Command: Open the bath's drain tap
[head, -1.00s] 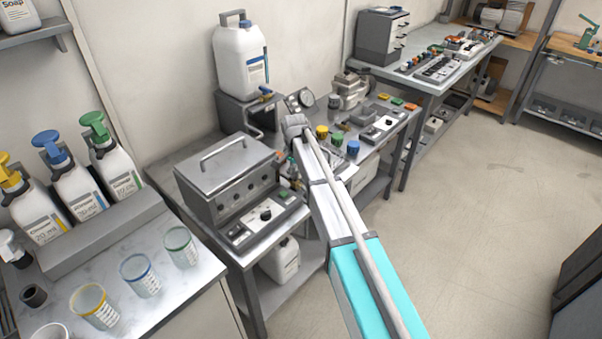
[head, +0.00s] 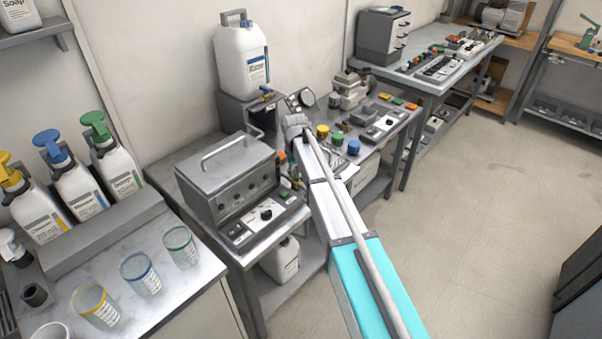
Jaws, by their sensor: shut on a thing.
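The bath (head: 226,180) is a grey metal box with a handled lid and a front control panel, on the bench left of my arm. Its drain tap (head: 281,157) shows as a small orange part at the bath's right side. My gripper (head: 290,178) is at that side, beside and under my wrist, mostly hidden by my arm. The little I see of it is at the tap, and it is shut on the tap. The exact contact and the handle's angle are hidden.
A white rinse canister (head: 241,62) with its own small tap stands on a raised stand behind the bath. Pump bottles and measuring cups (head: 142,272) are at left.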

